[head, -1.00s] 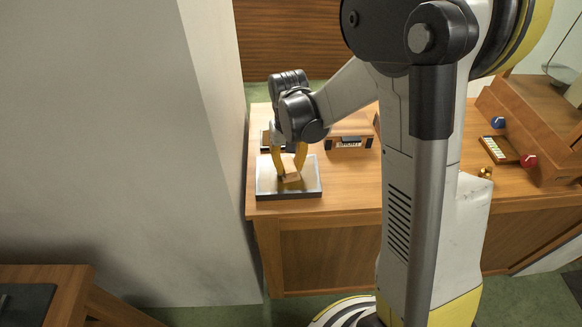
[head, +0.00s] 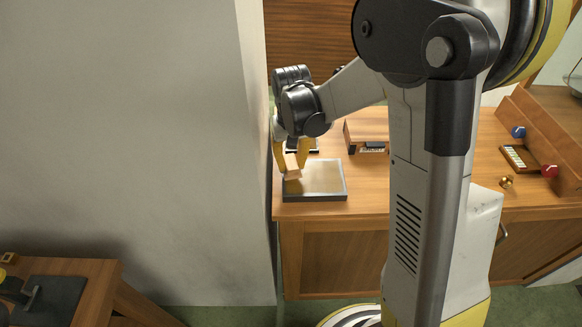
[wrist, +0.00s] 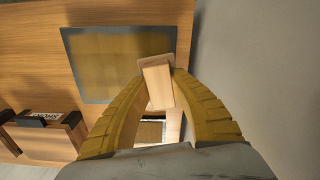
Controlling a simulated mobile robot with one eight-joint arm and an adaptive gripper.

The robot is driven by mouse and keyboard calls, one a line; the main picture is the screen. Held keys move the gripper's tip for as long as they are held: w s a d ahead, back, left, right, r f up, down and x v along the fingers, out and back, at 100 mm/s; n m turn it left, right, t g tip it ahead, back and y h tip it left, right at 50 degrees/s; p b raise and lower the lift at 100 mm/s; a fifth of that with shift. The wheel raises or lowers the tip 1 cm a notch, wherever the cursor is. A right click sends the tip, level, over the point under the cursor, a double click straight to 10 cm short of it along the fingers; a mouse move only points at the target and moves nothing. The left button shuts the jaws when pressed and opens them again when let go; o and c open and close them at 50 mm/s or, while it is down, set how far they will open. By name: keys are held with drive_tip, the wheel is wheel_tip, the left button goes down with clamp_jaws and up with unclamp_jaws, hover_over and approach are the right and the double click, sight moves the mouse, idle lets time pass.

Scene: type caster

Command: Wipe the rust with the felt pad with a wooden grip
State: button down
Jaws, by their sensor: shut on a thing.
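My gripper (head: 291,152) is shut on the wooden grip of the felt pad (head: 292,173). In the wrist view, the pale wooden block (wrist: 158,84) sits between the yellow fingers (wrist: 162,80). The felt face is hidden underneath. A dark-edged metal plate (head: 328,192) lies on the desk, and brown rust (head: 322,177) covers much of its top. In the wrist view, the rust (wrist: 115,55) fills most of the plate. The pad is at the plate's left edge in the head view; I cannot tell whether it touches.
A pale wall (head: 190,130) stands close to the left of my gripper. A wooden box with a small label (head: 372,149) is behind the plate on the desk (head: 365,190). Blue and red knobs (head: 549,171) and a brass knob (head: 506,182) are at the right.

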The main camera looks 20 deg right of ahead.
drive_tip(key=shift+r+p, duration=1.7)
drive_tip(key=shift+r, duration=1)
